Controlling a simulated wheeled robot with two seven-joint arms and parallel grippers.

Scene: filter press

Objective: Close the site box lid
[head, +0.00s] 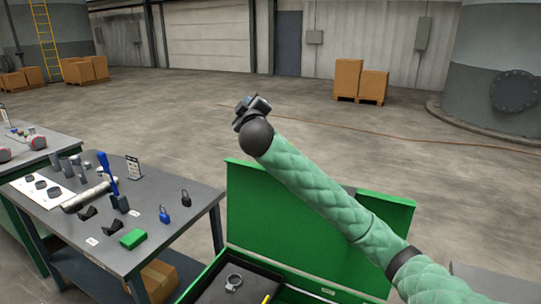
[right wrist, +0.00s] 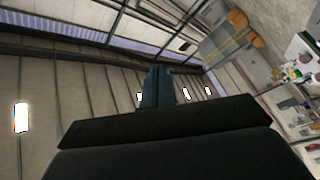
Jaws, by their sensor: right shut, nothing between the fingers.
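The green site box (head: 205,280) stands at the bottom centre of the head view, cut off by the lower edge. Its green lid (head: 265,215) is open and stands up at the back of the box, inner face toward me. My right arm, in a green quilted sleeve, crosses in front of the lid and hides part of it. My right gripper (head: 253,103) is beyond and above the lid's top edge, apart from it. In the right wrist view its fingers (right wrist: 157,88) are together and empty. The box does not show there. My left gripper is not in view.
A dark tray with a metal clamp (head: 233,282) is inside the box. Left of it stands a grey work table (head: 150,205) with padlocks, a green block and other parts. Cartons (head: 348,76) stand far back. The floor behind the lid is clear.

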